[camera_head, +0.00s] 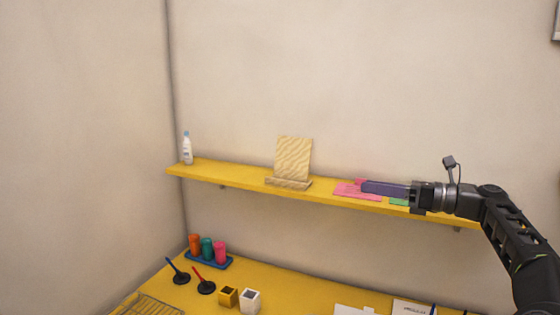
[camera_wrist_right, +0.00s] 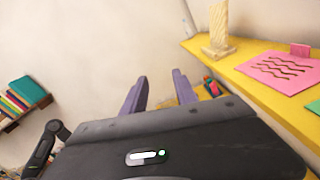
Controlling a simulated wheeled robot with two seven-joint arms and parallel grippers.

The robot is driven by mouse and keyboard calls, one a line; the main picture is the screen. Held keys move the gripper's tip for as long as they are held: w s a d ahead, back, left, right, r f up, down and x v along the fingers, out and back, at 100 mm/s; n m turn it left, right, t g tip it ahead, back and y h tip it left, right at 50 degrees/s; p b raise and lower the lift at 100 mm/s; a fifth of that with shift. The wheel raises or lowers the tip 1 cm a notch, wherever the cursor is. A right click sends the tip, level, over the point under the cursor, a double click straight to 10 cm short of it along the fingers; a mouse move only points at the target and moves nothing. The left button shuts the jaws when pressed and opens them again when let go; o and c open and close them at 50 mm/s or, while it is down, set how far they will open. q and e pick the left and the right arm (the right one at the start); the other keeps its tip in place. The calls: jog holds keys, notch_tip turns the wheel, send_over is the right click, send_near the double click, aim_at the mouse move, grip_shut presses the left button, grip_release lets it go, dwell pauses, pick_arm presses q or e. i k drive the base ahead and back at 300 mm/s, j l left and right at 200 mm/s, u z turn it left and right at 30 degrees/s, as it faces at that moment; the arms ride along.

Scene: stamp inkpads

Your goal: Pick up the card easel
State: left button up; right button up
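The card easel (camera_head: 293,158) is a light wooden stand with a wavy grain and a low front ledge. It stands upright on the yellow wall shelf (camera_head: 230,180), near the middle. It also shows in the right wrist view (camera_wrist_right: 220,32) at the top, right of the fingers. My right gripper (camera_head: 366,186) is at shelf height, to the right of the easel and apart from it, its purple fingers pointing left. In the right wrist view the fingers (camera_wrist_right: 160,77) are spread with nothing between them. My left gripper is not in view.
A pink card (camera_wrist_right: 280,68) and a green card (camera_head: 399,202) lie on the shelf near my right gripper. A white bottle (camera_head: 187,149) stands at the shelf's left end. Cups, stamps and small boxes sit on the yellow table (camera_head: 285,285) below.

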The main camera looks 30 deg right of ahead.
aim_at(292, 168)
jog(key=i+l, duration=0.1)
jog(key=i, duration=0.4)
jog(key=i+l, duration=0.1)
jog(key=i, duration=0.35)
